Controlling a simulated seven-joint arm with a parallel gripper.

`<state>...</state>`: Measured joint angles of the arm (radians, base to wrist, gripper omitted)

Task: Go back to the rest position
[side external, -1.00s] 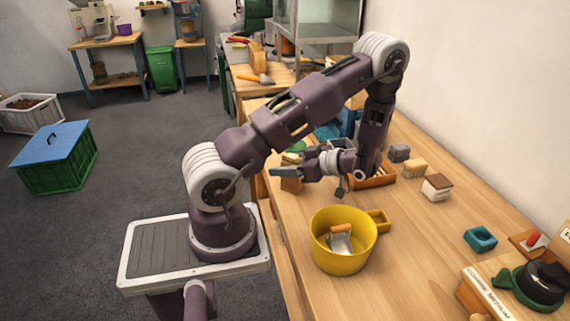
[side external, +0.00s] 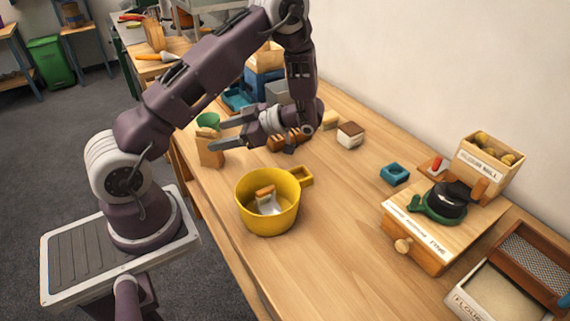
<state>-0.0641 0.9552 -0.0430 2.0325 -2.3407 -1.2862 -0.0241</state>
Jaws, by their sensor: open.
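My gripper (side external: 254,143) is open, with nothing seen between its fingers. It hangs over the table behind the yellow pot, its fingers pointing left. One grey finger reaches close to a small tan paper bag (side external: 210,152) and overlaps it in the picture; I cannot tell whether they touch. The yellow pot (side external: 282,218) stands in front of the gripper. A metal scoop with a wooden handle (side external: 266,198) rests inside the pot.
A green cup (side external: 208,120) stands behind the bag. A brown-topped white block (side external: 350,134) and a blue holder (side external: 395,173) lie to the right. A wooden drawer box (side external: 430,237) and a flour tray (side external: 505,297) are at front right. The table between pot and drawer box is clear.

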